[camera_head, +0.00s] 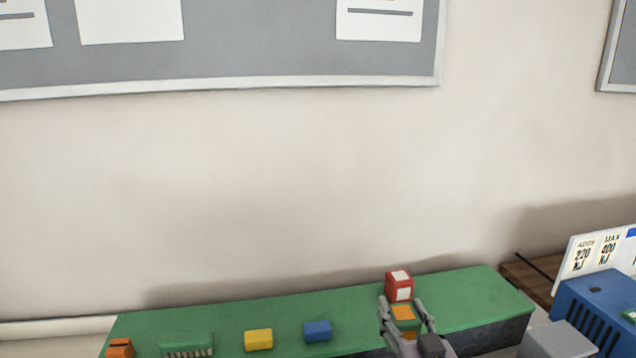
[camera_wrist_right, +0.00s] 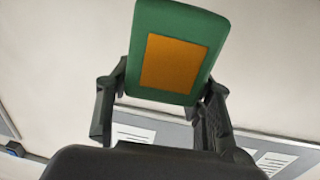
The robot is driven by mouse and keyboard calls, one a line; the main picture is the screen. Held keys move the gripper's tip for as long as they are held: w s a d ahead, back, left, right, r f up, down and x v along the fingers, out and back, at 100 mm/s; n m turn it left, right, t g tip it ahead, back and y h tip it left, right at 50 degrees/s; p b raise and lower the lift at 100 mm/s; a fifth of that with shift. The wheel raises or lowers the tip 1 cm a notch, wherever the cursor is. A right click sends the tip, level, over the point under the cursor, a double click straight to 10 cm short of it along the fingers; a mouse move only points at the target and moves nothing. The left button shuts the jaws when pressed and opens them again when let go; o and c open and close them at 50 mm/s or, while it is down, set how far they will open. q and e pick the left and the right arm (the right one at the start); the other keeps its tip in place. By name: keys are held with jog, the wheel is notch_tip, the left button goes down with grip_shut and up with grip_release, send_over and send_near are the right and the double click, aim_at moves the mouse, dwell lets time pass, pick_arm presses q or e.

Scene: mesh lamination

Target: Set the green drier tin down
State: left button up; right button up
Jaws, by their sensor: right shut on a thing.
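The green drier tin, with an orange patch on its face, is between the fingers of my right gripper (camera_head: 404,328). In the head view the tin (camera_head: 404,313) shows just in front of a red tin, over the right part of the green bench top. In the right wrist view the tin (camera_wrist_right: 180,50) fills the space between the two dark fingers (camera_wrist_right: 160,105), which are shut on it. Whether its base touches the bench top cannot be told. My left gripper is in neither view.
A red tin (camera_head: 399,286) stands close behind the green one. A blue block (camera_head: 318,331), a yellow block (camera_head: 258,340), a green brush-like item (camera_head: 187,346) and an orange item (camera_head: 119,348) lie leftward on the green bench top (camera_head: 440,292). A blue machine (camera_head: 598,312) stands at right.

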jog(key=s+d+f+h, duration=0.1)
jog(key=s+f, duration=0.1)
jog(key=s, duration=0.4)
jog(key=s+d+f+h, duration=0.1)
jog(key=s+d+f, duration=0.1)
jog(key=s, duration=0.4)
jog(key=w+a+r, duration=0.1)
jog(key=w, duration=0.3)
jog(key=w+a+r+y, duration=0.1)
jog(key=w+r, duration=0.1)
jog(key=w, duration=0.2)
jog(key=w+a+r+y, duration=0.1)
jog(key=w+r, duration=0.1)
jog(key=w, duration=0.3)
jog(key=w+a+r+n+y, duration=0.1)
jog(key=w+a+r, duration=0.1)
jog(key=w+r, duration=0.8)
jog(key=shift+r+y, duration=0.3)
jog(key=shift+r, duration=0.4)
notch_tip(320, 180, down, 20)
jog(key=shift+d+r+p, duration=0.1)
jog(key=shift+r+p, duration=0.1)
jog(key=shift+p, duration=0.95)
